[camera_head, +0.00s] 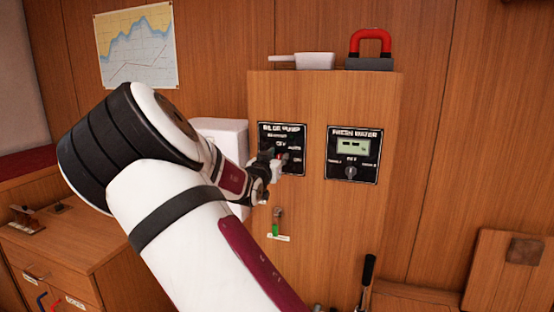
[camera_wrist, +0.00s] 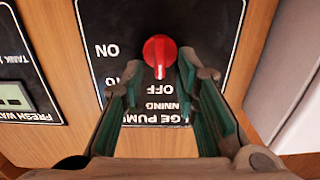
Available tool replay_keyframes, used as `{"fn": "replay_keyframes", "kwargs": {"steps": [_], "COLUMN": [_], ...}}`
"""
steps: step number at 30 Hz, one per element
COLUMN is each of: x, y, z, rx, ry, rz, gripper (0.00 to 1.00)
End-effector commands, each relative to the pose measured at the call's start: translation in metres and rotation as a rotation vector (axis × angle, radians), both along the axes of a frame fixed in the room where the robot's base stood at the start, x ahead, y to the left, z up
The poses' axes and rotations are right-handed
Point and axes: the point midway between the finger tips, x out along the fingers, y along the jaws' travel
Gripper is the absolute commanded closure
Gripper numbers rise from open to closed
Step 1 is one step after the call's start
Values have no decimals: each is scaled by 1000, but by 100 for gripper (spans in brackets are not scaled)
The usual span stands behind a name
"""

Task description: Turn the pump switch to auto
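The bilge pump panel (camera_head: 296,133) is a black plate with white lettering on the wooden cabinet front. Its red knob (camera_wrist: 160,50) shows in the wrist view, where the picture is upside down. The knob's white mark points at OFF. ON is at the left, and the AUTO label is partly hidden by a finger. My gripper (camera_wrist: 164,70) is open, with one finger on each side of the knob's near part. I cannot tell whether they touch it. In the head view my gripper (camera_head: 275,166) covers part of the panel.
The fresh water panel (camera_head: 352,154) with a small display is to the right. A red-handled block (camera_head: 370,52) and a white scoop-like container (camera_head: 312,61) stand on the cabinet. A green-marked gauge (camera_head: 276,228) is below the pump panel. A black-handled lever (camera_head: 368,272) rises below.

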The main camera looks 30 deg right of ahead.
Motion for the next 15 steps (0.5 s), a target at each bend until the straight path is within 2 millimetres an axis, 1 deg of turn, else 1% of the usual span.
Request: {"fn": "replay_keyframes", "kwargs": {"steps": [1,4,5,15], "x": [0,0,0,-1], "y": [0,0,0,0], "z": [0,0,0,0], "rx": [0,0,0,10], "ry": [0,0,0,-13], "rz": [0,0,0,0], "gripper": [76,99,100,100]}}
